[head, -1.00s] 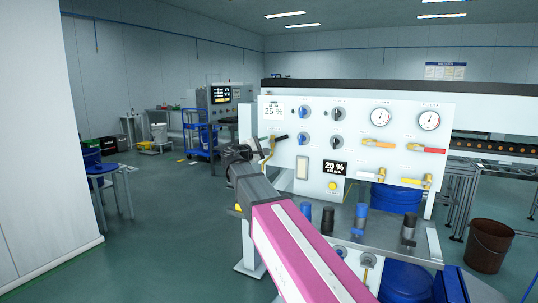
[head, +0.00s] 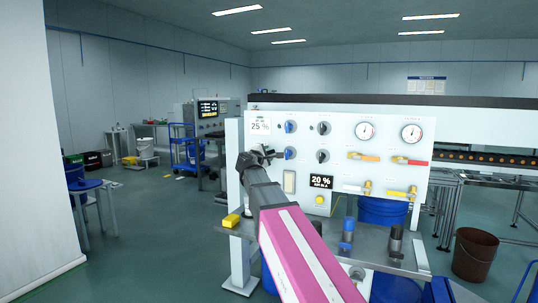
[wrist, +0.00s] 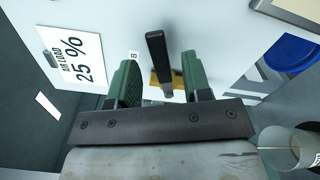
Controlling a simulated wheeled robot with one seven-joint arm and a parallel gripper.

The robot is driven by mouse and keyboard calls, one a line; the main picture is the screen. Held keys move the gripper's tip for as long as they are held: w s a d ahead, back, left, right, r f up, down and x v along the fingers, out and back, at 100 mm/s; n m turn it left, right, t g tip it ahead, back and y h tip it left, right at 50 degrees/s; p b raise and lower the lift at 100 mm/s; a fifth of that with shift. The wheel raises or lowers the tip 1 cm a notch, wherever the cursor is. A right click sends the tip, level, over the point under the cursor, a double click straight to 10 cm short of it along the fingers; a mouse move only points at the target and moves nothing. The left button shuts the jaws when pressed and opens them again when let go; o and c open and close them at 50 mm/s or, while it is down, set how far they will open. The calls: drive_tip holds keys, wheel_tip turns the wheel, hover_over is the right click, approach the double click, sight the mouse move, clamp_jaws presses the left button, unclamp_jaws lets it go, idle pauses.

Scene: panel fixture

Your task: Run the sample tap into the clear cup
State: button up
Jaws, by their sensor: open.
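The sample tap's black lever (wrist: 156,55) and its brass body (wrist: 163,80) show in the wrist view at the panel's left part. My gripper (wrist: 158,75) is open, with one green finger on each side of the lever in the picture. I cannot tell whether either finger touches it. In the head view my gripper (head: 262,157) is at the panel's left edge and mostly hides the tap. What looks like the clear cup (wrist: 286,146) is at the lower right of the wrist view, partly cut off. I cannot make out the cup in the head view.
The white panel (head: 350,137) carries knobs, gauges and red, orange and yellow valve handles. Its displays read 25 % and 20 %. Dark and blue capped posts (head: 347,236) stand on the shelf below. A brown bucket (head: 473,255) stands at right.

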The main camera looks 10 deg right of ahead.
sight(269, 153)
drive_tip(key=shift+x, duration=1.55)
drive_tip(key=shift+s, duration=0.1)
clamp_jaws()
drive_tip(key=shift+s+d+f+m, duration=0.1)
drive_tip(key=shift+f+m, duration=0.3)
drive_tip(key=shift+m, duration=0.25)
drive_tip(key=shift+d+f+m, duration=0.1)
drive_tip(key=shift+f+m, duration=0.25)
drive_tip(key=shift+m, duration=0.3)
drive_tip(key=shift+f+m, duration=0.6)
drive_tip(key=shift+m, duration=0.5)
unclamp_jaws()
